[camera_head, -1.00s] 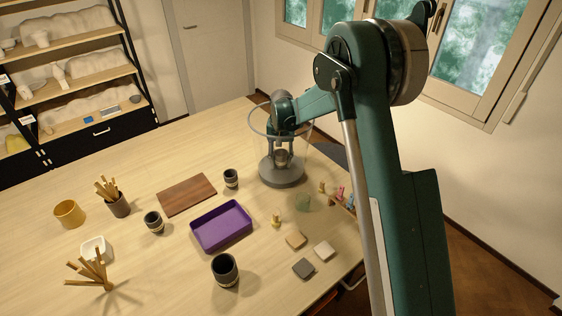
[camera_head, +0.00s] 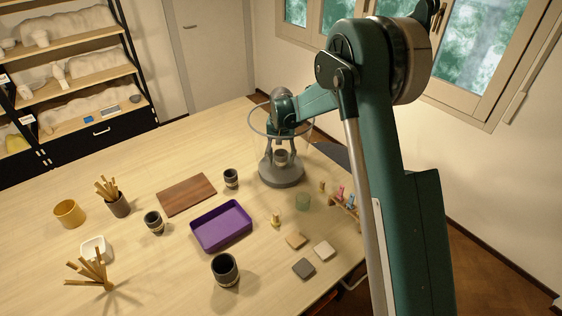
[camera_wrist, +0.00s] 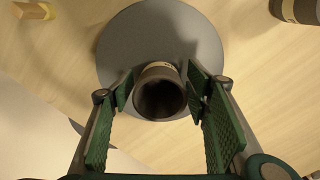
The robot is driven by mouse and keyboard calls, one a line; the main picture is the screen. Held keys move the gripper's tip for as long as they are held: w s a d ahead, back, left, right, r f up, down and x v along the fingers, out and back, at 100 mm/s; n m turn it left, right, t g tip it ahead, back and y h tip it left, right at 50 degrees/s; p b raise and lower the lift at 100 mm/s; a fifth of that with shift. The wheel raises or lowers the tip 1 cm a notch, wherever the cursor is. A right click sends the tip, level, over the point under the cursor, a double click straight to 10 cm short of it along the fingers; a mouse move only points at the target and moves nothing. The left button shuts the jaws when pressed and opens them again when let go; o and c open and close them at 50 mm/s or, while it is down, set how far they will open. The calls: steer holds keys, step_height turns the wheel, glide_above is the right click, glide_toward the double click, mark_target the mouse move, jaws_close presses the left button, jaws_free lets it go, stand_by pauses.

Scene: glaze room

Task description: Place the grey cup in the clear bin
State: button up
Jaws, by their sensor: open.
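The clear bin (camera_head: 305,122) is a see-through cylinder on a round grey base, which fills the middle of the wrist view (camera_wrist: 205,50). The grey cup (camera_head: 281,158) is inside it, low over the base and apparently standing on it; contact is hard to confirm. In the wrist view the cup (camera_wrist: 160,90) shows its dark open mouth and a pale band. My gripper (camera_head: 281,150) reaches down inside the bin's rim. Its green pads (camera_wrist: 163,92) are spread on both sides of the cup, with a gap visible on each side.
Other dark cups (camera_head: 231,178) (camera_head: 154,222) (camera_head: 225,269) stand around a purple tray (camera_head: 222,226) and a brown board (camera_head: 187,194). Small tiles (camera_head: 303,268), a yellow piece (camera_head: 276,221) and a green glass (camera_head: 302,201) are near the bin. The table's left back is clear.

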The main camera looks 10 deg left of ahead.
step_height(320, 180, up, 11)
steer(key=shift+b, duration=0.3)
